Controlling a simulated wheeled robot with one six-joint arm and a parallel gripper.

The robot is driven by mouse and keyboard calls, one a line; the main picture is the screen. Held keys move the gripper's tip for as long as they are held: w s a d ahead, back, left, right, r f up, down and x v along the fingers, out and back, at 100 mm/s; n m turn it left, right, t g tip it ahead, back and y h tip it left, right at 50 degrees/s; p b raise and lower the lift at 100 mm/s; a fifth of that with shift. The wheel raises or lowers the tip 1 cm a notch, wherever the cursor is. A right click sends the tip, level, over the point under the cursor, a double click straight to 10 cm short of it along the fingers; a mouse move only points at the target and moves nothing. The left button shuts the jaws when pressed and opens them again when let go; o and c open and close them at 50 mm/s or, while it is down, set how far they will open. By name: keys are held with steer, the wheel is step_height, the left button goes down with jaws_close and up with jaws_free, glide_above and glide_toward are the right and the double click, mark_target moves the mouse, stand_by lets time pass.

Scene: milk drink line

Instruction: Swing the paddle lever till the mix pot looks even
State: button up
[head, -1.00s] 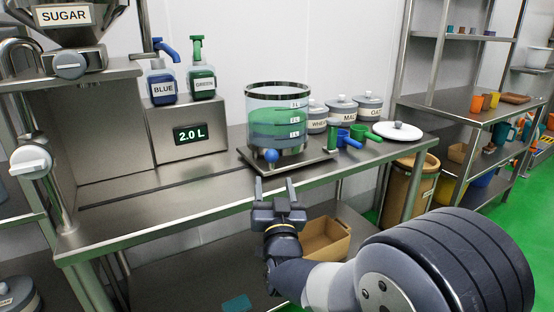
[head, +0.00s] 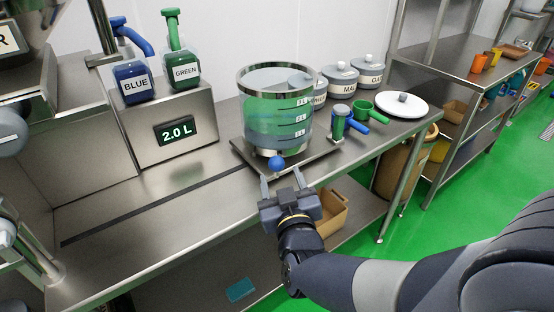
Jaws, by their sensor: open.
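The mix pot (head: 278,118) is a clear cylinder with dark metal rims and level marks, standing on a flat metal base (head: 318,150) on the steel bench. Its contents look uneven: green shows across the middle, with a bluish patch at the left and a paler blue-green lower part. A blue ball knob (head: 276,163), apparently the end of the paddle lever, sticks out at the front foot of the pot. My gripper (head: 281,179) is open and empty, its two fingers pointing at the knob from the front. Whether the fingers touch it, I cannot tell.
BLUE (head: 137,83) and GREEN (head: 184,70) pump bottles stand on a metal box reading 2.0 L (head: 179,130). The front-left bench is clear.

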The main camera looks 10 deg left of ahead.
mark_target(278, 169)
steer(key=x, duration=0.6)
steer(key=shift+c, duration=0.3)
jaws_close()
